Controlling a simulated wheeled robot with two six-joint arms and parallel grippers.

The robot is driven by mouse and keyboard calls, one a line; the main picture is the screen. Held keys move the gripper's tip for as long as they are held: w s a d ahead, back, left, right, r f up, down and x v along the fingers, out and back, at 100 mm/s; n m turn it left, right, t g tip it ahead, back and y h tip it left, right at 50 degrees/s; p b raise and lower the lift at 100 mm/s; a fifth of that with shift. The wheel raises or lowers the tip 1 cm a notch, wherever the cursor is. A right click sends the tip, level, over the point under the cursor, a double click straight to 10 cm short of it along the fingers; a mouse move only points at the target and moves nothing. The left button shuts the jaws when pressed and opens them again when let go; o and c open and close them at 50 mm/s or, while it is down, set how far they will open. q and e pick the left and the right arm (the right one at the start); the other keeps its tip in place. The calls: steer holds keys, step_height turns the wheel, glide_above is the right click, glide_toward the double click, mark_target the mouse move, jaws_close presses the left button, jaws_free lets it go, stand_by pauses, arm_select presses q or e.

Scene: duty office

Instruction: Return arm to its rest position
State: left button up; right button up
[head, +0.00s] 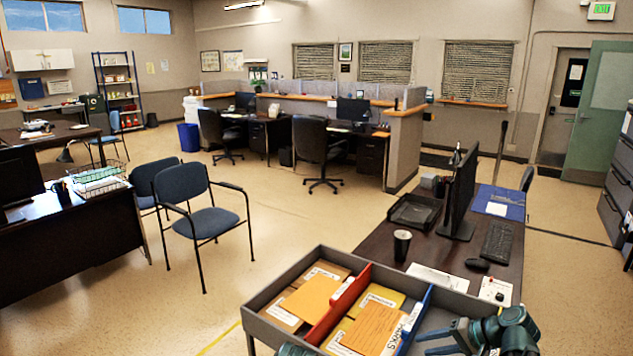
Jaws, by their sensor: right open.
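My right gripper (424,344) is at the bottom edge, right of centre, over the right part of a grey tray (262,318). Its teal and dark fingers point left and stand apart with nothing seen between them. The lower finger is partly cut off by the picture edge. My right arm (510,328) comes in from the lower right. A small teal part of my left arm (296,350) shows at the bottom edge, in front of the tray. The left gripper's fingers do not show.
Open floor (290,215) lies to the left.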

steer(key=s+a+f+n+g+h, duration=0.2)
steer(key=s+a+f+n+h, duration=0.1)
steer(key=s+a, duration=0.5)
steer(key=s+a+f+n+g+h, duration=0.3)
steer(key=s+a+n+h, duration=0.3)
steer(key=a, duration=0.8)
steer(key=shift+s+a+f+n+g+h, duration=0.15)
steer(key=shift+s+f+n+g+h, duration=0.15)
steer(key=shift+s+f+n, duration=0.55)
steer(key=shift+s, duration=0.1)
